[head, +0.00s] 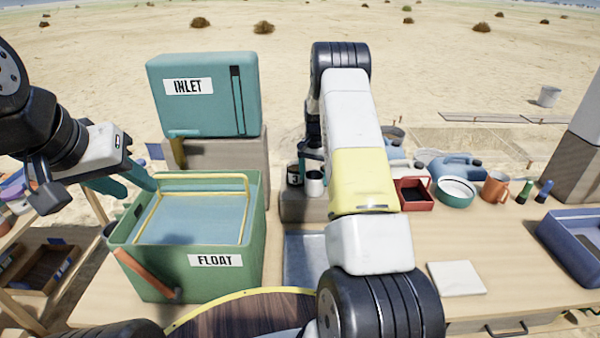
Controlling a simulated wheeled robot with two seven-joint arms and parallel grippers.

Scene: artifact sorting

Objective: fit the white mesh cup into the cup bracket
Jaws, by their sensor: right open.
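A small white cup (315,184), which looks like the mesh cup, stands upright at the grey block (300,207) left of my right arm. My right gripper (312,160) is open and points down just above the cup, partly hidden by my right arm. My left gripper (142,192) is open and empty, with teal fingers at the left rim of the green FLOAT tank (210,280).
A teal INLET box (205,115) stands behind the tank. To the right are a red bin (414,195), a green-rimmed bowl (456,192), an orange mug (495,188), a blue jug (452,167) and a blue crate (575,240).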

